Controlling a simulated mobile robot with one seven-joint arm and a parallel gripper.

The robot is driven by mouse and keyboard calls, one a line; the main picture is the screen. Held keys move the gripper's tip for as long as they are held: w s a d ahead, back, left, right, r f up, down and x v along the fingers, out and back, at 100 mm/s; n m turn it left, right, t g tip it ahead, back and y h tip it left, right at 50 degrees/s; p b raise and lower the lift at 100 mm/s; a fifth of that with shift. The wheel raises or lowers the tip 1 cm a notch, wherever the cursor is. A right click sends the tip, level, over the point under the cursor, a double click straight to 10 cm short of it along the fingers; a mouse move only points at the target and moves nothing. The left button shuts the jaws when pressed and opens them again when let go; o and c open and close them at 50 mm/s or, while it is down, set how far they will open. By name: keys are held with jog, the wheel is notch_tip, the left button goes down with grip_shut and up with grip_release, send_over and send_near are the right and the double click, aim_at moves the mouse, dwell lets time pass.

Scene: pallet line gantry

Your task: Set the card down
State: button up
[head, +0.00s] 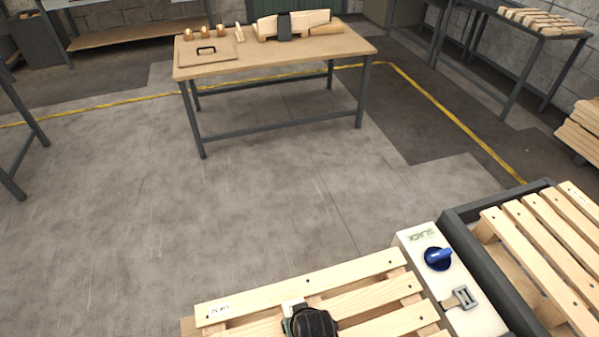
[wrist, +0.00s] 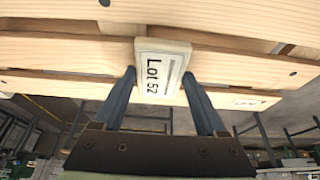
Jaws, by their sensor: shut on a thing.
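A small pale card (wrist: 163,68) printed "Lot 52" is between the two blue-grey fingers of my gripper (wrist: 160,80) in the wrist view. The gripper is shut on it. The card's far end lies against or just over a wooden slat of the pallet (wrist: 70,52); I cannot tell whether it touches. In the head view, my dark gripper (head: 311,322) is over the near pallet (head: 345,273) at the bottom, with a white bit of the card (head: 292,304) beside it. The rest of the card is hidden there.
A pale panel (head: 465,310) with a blue knob (head: 438,258) and a metal buckle (head: 465,297) stands right of the pallet. A second slatted pallet (head: 545,245) lies beyond it. A workbench (head: 275,53) with wooden pieces stands at the back. The floor between is clear.

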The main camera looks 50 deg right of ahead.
jog(key=shift+f, duration=0.3)
jog(key=shift+f, duration=0.15)
jog(key=o, duration=1.3)
jog(key=p+v, duration=0.2)
jog(key=v, duration=1)
